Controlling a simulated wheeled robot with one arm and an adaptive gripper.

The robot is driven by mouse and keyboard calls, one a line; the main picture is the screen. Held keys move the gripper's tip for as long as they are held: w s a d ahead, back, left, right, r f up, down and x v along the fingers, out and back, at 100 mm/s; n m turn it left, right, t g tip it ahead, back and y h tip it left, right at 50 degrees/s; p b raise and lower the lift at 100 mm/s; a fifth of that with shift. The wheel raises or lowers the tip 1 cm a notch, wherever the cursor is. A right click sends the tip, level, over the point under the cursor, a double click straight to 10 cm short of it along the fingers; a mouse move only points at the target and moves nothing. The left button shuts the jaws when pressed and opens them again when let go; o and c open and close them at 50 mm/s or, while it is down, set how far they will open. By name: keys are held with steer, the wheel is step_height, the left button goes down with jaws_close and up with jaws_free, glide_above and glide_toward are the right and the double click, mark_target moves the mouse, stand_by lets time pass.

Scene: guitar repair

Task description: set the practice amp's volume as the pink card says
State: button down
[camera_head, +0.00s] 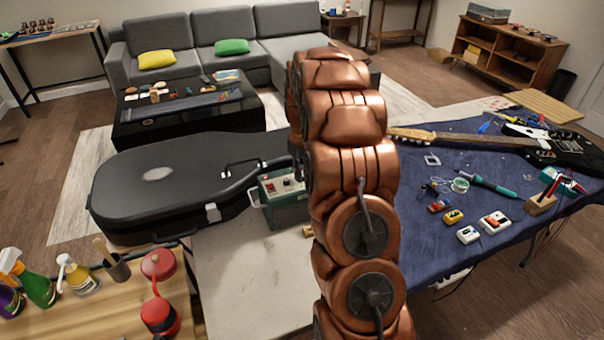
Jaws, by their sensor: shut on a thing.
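My gripper (298,174) is a dark shape at the panel's right end, partly hidden behind my copper arm. It is shut on what appears to be a knob there; the fingertips and the knob are not clearly visible. I cannot make out a pink card.
The black guitar case (160,190) lies left of the amp. A blue cloth (425,250) at right holds a guitar, pedals and tools. A wooden bench (80,315) with bottles is front left. The pale worktop (245,275) is mostly clear.

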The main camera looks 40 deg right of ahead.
steer(key=c, duration=1.1)
jaws_free()
step_height(320, 180, up, 12)
steer(key=shift+r, duration=0.1)
